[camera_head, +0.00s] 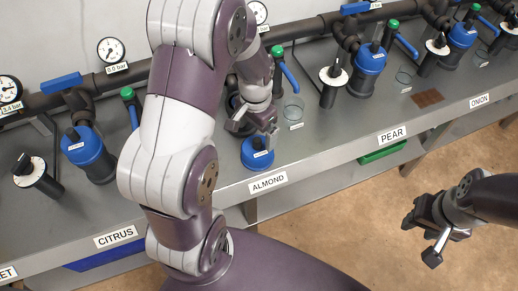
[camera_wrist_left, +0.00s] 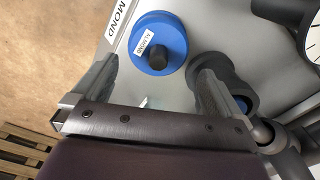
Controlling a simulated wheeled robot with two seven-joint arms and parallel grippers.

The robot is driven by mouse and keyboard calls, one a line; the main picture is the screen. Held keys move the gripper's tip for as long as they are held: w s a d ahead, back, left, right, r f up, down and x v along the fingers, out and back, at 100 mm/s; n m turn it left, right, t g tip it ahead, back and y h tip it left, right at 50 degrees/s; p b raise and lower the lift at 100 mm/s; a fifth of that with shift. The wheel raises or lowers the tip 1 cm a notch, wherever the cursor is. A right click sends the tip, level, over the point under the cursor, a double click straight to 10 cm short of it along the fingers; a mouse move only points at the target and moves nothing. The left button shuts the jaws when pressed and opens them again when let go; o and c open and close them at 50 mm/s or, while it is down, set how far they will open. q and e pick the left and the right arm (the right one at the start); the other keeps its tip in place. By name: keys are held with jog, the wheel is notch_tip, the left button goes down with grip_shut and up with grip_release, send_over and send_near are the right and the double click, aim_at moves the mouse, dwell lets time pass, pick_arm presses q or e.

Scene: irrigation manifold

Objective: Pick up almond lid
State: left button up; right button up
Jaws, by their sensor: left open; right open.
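The almond lid (camera_head: 257,153) is a round blue cap lying on the grey bench just behind the ALMOND label (camera_head: 268,182). In the left wrist view the lid (camera_wrist_left: 148,28) shows from above, with a black knob and a white ALMOND tag. My left gripper (camera_head: 254,128) is open and empty just above and behind the lid. In the left wrist view the lid lies beyond the fingers (camera_wrist_left: 152,88), between their lines and apart from both. My right gripper (camera_head: 420,240) is open and empty, out over the floor at the right.
A dark cylindrical body (camera_wrist_left: 232,82) stands close to the right finger in the left wrist view. A clear cup (camera_head: 293,109) and a black-and-white dial valve (camera_head: 331,84) stand right of my left gripper. Blue-lidded filters (camera_head: 84,147) line the bench. Bench near the PEAR label (camera_head: 392,135) is clear.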

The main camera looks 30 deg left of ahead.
aim_at(257, 140)
pick_arm(q)
notch_tip(257, 140, down, 6)
jog(key=shift+d+r, duration=0.1)
jog(key=shift+r, duration=0.25)
jog(key=c, duration=0.7)
jog(key=shift+r, duration=0.1)
jog(key=shift+c, duration=0.2)
